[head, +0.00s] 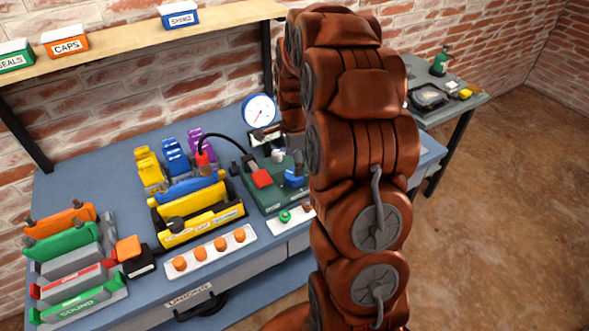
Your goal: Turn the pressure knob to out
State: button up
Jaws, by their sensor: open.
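A green test unit (270,200) stands on the blue bench, left of my arm. On it are a blue knob-like part (294,177), a small grey-white knob (278,156) and a red block (261,179). I cannot read any label that tells which one is the pressure knob. A round white gauge (259,109) with a blue rim stands behind the unit. My copper arm fills the middle of the head view and covers the unit's right side. My gripper cannot be made out; it seems hidden behind the arm.
A black hose (226,139) arches from a red fitting to the unit. A white strip (288,219) with a green button lies in front. Yellow and blue clamps (190,205) and a panel of orange knobs (215,250) stand left. A shelf (130,37) hangs above.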

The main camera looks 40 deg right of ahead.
jog(key=shift+f+p, duration=0.65)
jog(key=shift+f, duration=1.75)
jog(key=c, duration=1.2)
